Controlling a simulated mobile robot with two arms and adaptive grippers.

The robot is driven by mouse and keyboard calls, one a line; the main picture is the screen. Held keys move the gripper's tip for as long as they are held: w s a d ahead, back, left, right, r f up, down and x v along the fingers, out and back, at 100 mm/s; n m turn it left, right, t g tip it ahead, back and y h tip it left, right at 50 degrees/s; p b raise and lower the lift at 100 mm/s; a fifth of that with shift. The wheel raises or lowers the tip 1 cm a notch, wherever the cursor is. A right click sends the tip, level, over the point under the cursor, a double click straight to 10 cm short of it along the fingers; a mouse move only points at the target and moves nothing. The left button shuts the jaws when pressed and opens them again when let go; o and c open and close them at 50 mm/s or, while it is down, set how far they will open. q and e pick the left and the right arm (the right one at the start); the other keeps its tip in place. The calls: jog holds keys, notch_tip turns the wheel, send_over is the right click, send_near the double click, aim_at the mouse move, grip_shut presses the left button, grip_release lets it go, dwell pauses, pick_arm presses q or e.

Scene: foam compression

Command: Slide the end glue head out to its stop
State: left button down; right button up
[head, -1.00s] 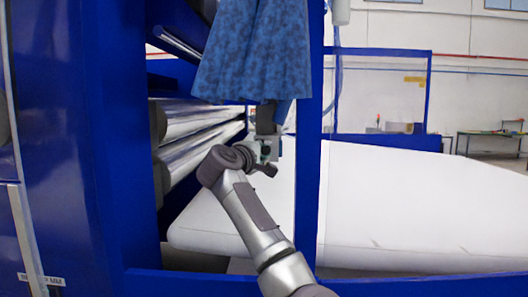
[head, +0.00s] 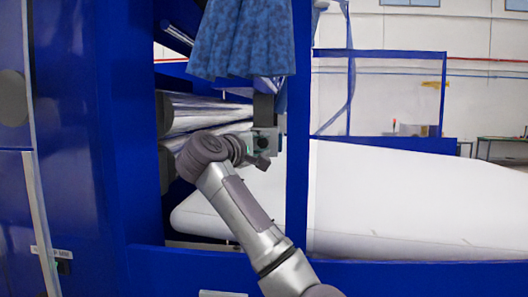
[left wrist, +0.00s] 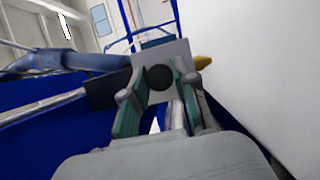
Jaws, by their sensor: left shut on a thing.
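The end glue head shows in the left wrist view as a pale grey plate (left wrist: 178,52) with a round black knob (left wrist: 159,77). My left gripper (left wrist: 158,84) has its two fingers on either side of the knob and is shut on it. In the head view my left gripper (head: 250,147) is at the lower end of a dark upright bar (head: 264,108) of the glue head, just left of a blue post. A blue patterned cloth (head: 240,40) hides what is above. My right gripper is in neither view.
The blue post (head: 298,130) stands close on the right of my gripper. Shiny rollers (head: 200,115) lie behind and to the left. A large white foam block (head: 420,200) fills the right side. A blue frame beam (head: 420,275) runs across the front.

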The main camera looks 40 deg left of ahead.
pick_arm(q)
jog(key=shift+s+d+f, duration=0.25)
jog(key=shift+s, duration=0.05)
jog(key=c, duration=1.3)
grip_release()
jog(key=o, duration=0.3)
jog(key=shift+s, duration=0.1)
jog(key=shift+o, duration=0.5)
jog(key=shift+s+d+r, duration=0.1)
jog(key=shift+s+r, duration=0.05)
jog(key=shift+r, duration=0.05)
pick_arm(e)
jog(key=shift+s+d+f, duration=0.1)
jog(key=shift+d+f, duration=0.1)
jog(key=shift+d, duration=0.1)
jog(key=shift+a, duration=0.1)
pick_arm(q)
jog(key=shift+s, duration=0.15)
jog(key=s+d, duration=0.2)
jog(key=s, duration=0.9)
jog(key=shift+s, duration=0.3)
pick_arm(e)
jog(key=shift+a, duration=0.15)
